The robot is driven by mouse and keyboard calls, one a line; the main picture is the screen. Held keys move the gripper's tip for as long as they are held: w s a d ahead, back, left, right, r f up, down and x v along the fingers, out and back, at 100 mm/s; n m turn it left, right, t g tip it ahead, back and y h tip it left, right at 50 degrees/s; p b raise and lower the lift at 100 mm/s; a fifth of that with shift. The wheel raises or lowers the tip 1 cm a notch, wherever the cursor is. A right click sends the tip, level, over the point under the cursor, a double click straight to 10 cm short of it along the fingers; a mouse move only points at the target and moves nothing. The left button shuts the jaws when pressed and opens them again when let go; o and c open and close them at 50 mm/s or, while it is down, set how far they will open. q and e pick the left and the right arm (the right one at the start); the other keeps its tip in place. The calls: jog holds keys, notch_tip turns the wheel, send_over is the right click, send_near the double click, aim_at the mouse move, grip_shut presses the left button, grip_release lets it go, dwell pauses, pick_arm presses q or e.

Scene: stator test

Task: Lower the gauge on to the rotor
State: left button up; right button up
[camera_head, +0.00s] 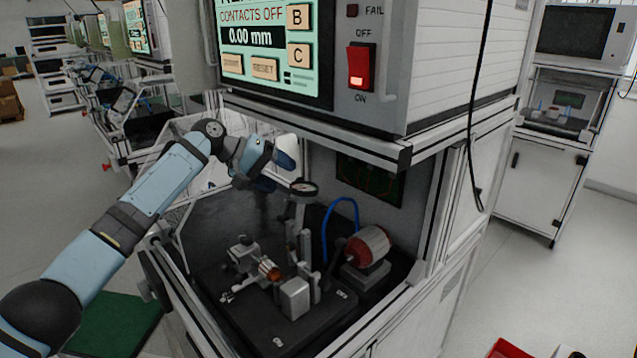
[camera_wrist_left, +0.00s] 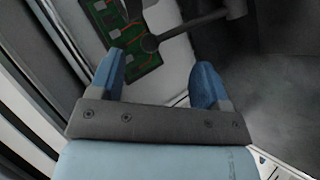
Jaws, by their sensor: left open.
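The gauge (camera_head: 304,188), a round dial on a stand, is upright in the test bay in the head view. Below and left of it, a small copper-coloured rotor (camera_head: 269,270) lies in a grey metal fixture (camera_head: 243,254). There is a visible gap between the dial and the rotor. My left gripper (camera_head: 276,166) is at the bay opening, up and to the left of the dial. Its blue fingers (camera_wrist_left: 160,68) are apart and hold nothing in the left wrist view. A dark round part ahead of them may be the gauge; I cannot tell. My right gripper is out of view.
A red-ended motor (camera_head: 368,247) and a blue hose (camera_head: 340,204) stand right of the gauge. The cabinet (camera_head: 310,118) overhangs the bay. A green circuit board (camera_wrist_left: 140,65) shows in the left wrist view.

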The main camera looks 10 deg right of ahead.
pick_arm(q)
jog(key=x, duration=0.6)
jog(key=shift+w+d+f+b, duration=0.1)
jog(key=shift+d+f+b, duration=0.05)
jog(key=shift+d+b, duration=0.2)
jog(key=shift+d+f, duration=0.25)
jog(key=shift+d, duration=0.1)
jog(key=shift+c, duration=0.5)
jog(key=c, duration=1.1)
jog(key=shift+p, duration=0.4)
jog(key=shift+c, duration=0.3)
jog(key=shift+r+p, duration=0.15)
jog(key=shift+p, duration=0.15)
